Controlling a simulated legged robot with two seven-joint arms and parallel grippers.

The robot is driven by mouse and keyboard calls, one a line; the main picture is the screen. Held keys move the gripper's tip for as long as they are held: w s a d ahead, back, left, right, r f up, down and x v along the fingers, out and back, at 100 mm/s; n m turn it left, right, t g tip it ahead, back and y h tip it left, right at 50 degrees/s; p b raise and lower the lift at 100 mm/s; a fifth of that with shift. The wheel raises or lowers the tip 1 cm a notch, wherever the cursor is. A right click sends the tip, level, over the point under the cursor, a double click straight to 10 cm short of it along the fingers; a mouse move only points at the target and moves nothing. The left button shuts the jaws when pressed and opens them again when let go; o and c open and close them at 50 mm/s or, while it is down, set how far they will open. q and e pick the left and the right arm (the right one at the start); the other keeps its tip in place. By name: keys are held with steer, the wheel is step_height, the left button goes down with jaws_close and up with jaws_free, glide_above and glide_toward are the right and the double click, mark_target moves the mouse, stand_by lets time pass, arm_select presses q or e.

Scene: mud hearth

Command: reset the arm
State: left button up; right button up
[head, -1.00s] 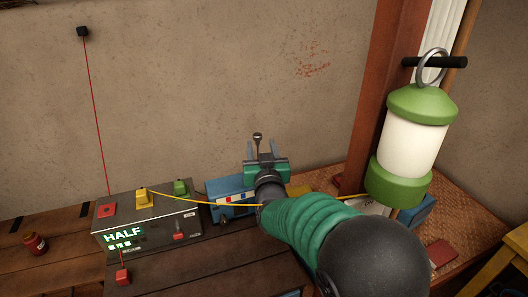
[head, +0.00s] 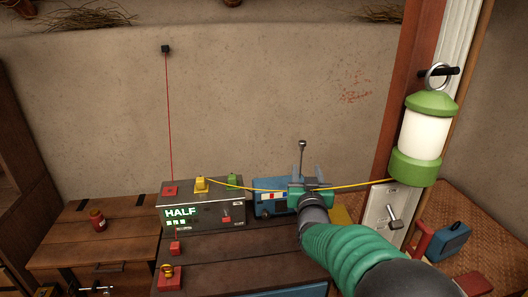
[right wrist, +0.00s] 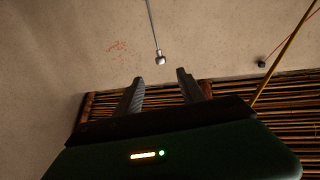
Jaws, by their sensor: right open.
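My right gripper (head: 307,178) is in front of the blue box (head: 270,197), with its two fingers pointing up and apart. It is open and nothing is between the fingers. In the right wrist view the spread fingers (right wrist: 159,92) also show empty. A thin metal rod with a round knob (head: 302,144) rises behind the gripper in the head view. The knob (right wrist: 160,58) shows beyond the fingertips in the right wrist view, apart from them. My left gripper is not in view.
A grey box reading HALF (head: 205,213) stands left of the blue box. A yellow cable (head: 355,186) runs past my gripper. A green lantern (head: 424,135) hangs at the right near a lever panel (head: 387,210).

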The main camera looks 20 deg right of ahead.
steer(key=s+a+f+n+g+y+p, duration=0.2)
steer(key=s+a+f+g+y+p, duration=0.25)
steer(key=s+a+f, duration=0.45)
arm_select(q)
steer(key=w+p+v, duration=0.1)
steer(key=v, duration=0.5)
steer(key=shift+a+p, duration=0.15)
steer(key=shift+p, duration=0.2)
arm_select(e)
steer(key=s+a+f+n+g+y, duration=0.1)
steer(key=s+a+f+g, duration=0.3)
steer(key=s, duration=0.5)
steer(key=s+a+f+n+g+y, duration=0.2)
steer(key=s+a+f+g, duration=0.2)
steer(key=s+f, duration=0.4)
steer(key=shift+s+a+g, duration=0.4)
steer(key=shift+s+g, duration=0.25)
steer(key=shift+s, duration=0.6)
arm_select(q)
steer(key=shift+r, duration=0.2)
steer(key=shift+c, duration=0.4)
arm_select(e)
steer(key=shift+r, duration=0.1)
steer(key=shift+c, duration=0.5)
